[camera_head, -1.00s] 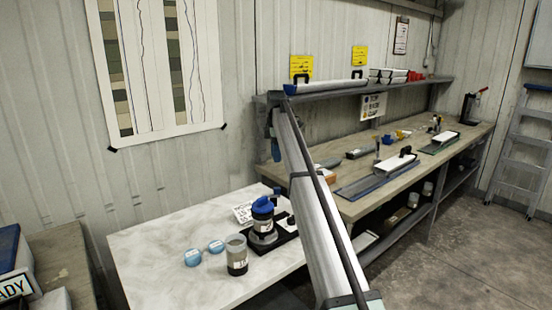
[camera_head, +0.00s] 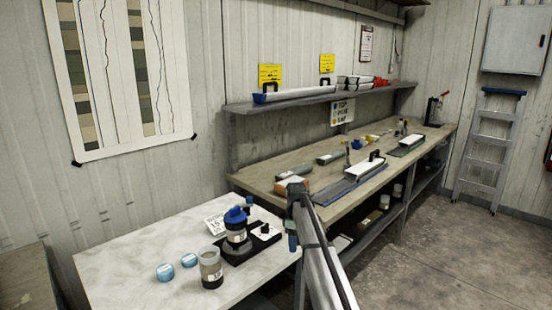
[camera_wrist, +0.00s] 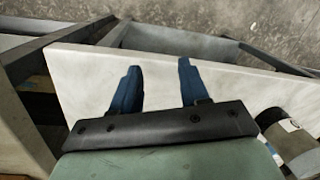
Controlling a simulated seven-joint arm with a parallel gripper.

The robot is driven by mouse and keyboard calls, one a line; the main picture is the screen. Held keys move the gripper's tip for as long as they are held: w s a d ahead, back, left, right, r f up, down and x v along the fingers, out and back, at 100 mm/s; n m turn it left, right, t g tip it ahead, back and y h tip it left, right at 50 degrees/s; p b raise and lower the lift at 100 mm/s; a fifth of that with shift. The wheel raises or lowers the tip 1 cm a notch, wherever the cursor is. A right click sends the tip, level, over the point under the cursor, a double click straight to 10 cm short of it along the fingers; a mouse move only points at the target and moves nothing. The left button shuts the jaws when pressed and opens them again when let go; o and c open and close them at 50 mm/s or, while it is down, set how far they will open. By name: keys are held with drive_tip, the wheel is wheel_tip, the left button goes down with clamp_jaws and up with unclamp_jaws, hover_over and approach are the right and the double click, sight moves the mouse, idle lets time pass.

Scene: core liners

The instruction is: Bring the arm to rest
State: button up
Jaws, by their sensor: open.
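My gripper (camera_wrist: 157,80) is open and empty in the wrist view, its two blue fingers apart above the white marbled bench top (camera_wrist: 90,75) near its edge. In the head view my silver arm (camera_head: 318,262) reaches up from the bottom. A blue-tipped part of my gripper (camera_head: 292,238) shows at its far end, by the white bench's right edge. The gap between the fingers cannot be made out there.
On the white bench (camera_head: 130,255) stand a grey-topped jar (camera_head: 210,268), a blue-lidded jar (camera_head: 236,228) by a black base (camera_head: 250,246), and two blue lids (camera_head: 166,272). A long workbench (camera_head: 270,172) with trays runs behind. Open floor (camera_head: 430,265) lies right.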

drive_tip(key=s+d+f+m+g, duration=0.1)
drive_tip(key=s+d+f+m, duration=0.25)
drive_tip(key=s+f, duration=1.15)
drive_tip(key=s+d+f+m+g, duration=0.2)
drive_tip(key=s+d+f+m, duration=0.15)
drive_tip(key=s+f, duration=1.1)
drive_tip(key=s+d+f+m+g, duration=0.1)
drive_tip(key=s+f+m, duration=0.2)
drive_tip(key=s, duration=1.4)
drive_tip(key=s+d+f+m+g, duration=0.1)
drive_tip(key=s+d+f+m, duration=0.1)
drive_tip(key=s+f, duration=0.9)
drive_tip(key=s+m, duration=0.1)
drive_tip(key=s, duration=0.5)
drive_tip(key=shift+f, duration=0.1)
